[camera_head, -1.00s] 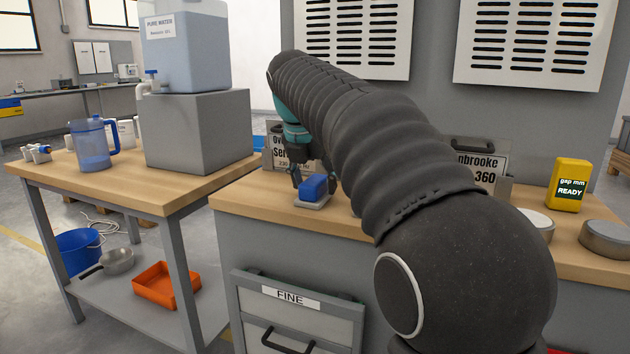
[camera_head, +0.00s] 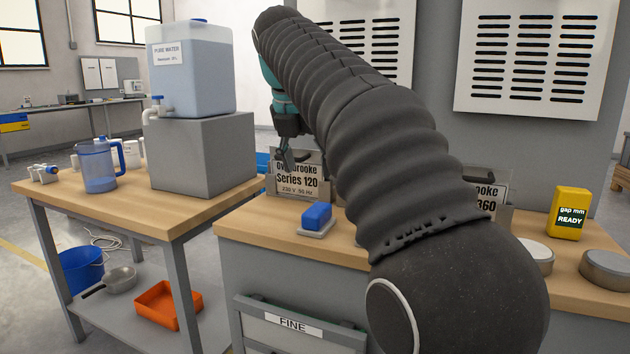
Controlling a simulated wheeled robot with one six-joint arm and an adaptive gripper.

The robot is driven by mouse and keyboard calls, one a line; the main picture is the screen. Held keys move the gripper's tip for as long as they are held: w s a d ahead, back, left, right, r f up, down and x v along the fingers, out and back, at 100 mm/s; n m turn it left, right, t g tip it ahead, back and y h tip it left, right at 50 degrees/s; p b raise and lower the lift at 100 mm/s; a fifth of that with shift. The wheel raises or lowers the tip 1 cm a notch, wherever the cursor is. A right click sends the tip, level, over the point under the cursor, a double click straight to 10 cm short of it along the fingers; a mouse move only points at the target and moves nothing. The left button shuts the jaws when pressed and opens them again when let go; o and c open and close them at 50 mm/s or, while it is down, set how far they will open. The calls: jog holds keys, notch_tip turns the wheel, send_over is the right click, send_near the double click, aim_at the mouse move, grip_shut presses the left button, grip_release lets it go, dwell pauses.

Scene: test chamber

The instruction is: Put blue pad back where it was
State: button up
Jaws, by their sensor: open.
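The blue pad (camera_head: 317,215) is a small blue block. It sits on a flat light grey plate (camera_head: 318,231) on the wooden top of the grey cabinet, left of my arm. My gripper (camera_head: 287,165) is open and empty. It hangs above and a little behind the pad, apart from it, in front of the Series 120 sign. The far fingers are small in this view.
Signed holders, Series 120 (camera_head: 298,178) and a partly hidden one (camera_head: 485,192), stand behind. A side table (camera_head: 130,205) holds a jug (camera_head: 97,165) and water tank (camera_head: 190,70).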

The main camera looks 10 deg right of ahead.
jog(key=s+d+f+m+t+y, duration=0.1)
jog(key=s+d+f+m+y, duration=0.1)
jog(key=s+f+m, duration=2.4)
notch_tip(320, 180, down, 2)
jog(key=d+m, duration=0.1)
jog(key=m, duration=0.1)
jog(key=shift+s+f+m+t+y, duration=0.15)
jog(key=shift+s+m+t+y, duration=0.25)
